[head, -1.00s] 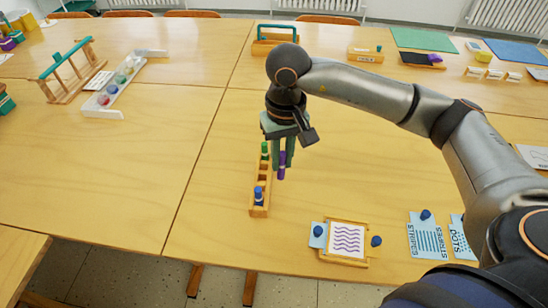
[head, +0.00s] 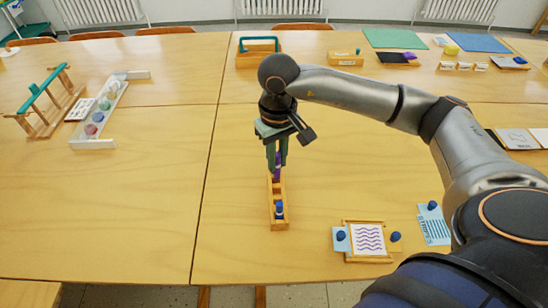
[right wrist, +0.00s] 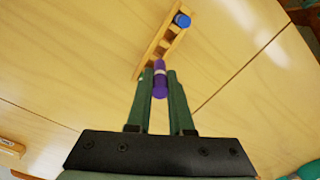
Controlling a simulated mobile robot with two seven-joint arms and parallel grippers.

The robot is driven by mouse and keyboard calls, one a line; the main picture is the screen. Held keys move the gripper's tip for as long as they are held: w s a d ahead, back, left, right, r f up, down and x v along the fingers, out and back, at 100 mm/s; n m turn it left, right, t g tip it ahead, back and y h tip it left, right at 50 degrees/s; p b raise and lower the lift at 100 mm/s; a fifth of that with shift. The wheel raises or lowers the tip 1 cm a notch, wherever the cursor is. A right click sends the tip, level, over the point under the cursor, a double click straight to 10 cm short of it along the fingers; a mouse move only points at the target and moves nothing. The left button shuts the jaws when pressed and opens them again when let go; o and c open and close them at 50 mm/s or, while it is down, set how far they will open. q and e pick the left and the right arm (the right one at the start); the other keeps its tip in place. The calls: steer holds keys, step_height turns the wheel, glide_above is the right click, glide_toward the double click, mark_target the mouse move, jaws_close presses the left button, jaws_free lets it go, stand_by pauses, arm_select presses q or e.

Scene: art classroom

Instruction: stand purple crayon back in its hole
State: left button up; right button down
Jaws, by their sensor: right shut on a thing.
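My right gripper (head: 277,160) is shut on the purple crayon (head: 278,170) and holds it upright at the far end of the wooden crayon holder (head: 285,222). In the right wrist view, the purple crayon (right wrist: 160,80) is between the fingers (right wrist: 160,76), its far end beside the holder's near end (right wrist: 144,62). I cannot tell whether its tip is above a hole or inside one. A blue crayon (head: 279,209) stands in the holder's near part; it also shows in the right wrist view (right wrist: 182,20). The green crayon is hidden. My left gripper is not in view.
A wooden frame with a purple wavy-line picture (head: 368,240) and blue-knobbed cards (head: 432,224) lie right of the holder. The table left of the holder is clear.

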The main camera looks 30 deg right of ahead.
mark_target(277, 177)
steer(key=shift+f+b, duration=0.6)
steer(key=shift+f, duration=0.55)
step_height(277, 177, down, 3)
steer(key=shift+r+b, duration=0.2)
steer(key=shift+b, duration=0.6)
steer(key=shift+f+b, duration=0.25)
steer(key=shift+b, duration=0.05)
steer(key=shift+f, duration=0.1)
arm_select(q)
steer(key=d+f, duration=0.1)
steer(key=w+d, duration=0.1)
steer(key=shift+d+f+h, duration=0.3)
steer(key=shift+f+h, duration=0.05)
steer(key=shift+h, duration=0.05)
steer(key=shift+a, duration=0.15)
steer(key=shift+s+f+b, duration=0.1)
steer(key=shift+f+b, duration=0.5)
steer(key=shift+b, duration=0.05)
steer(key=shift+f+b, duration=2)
steer(key=shift+b, duration=0.05)
arm_select(e)
steer(key=shift+f, duration=1.35)
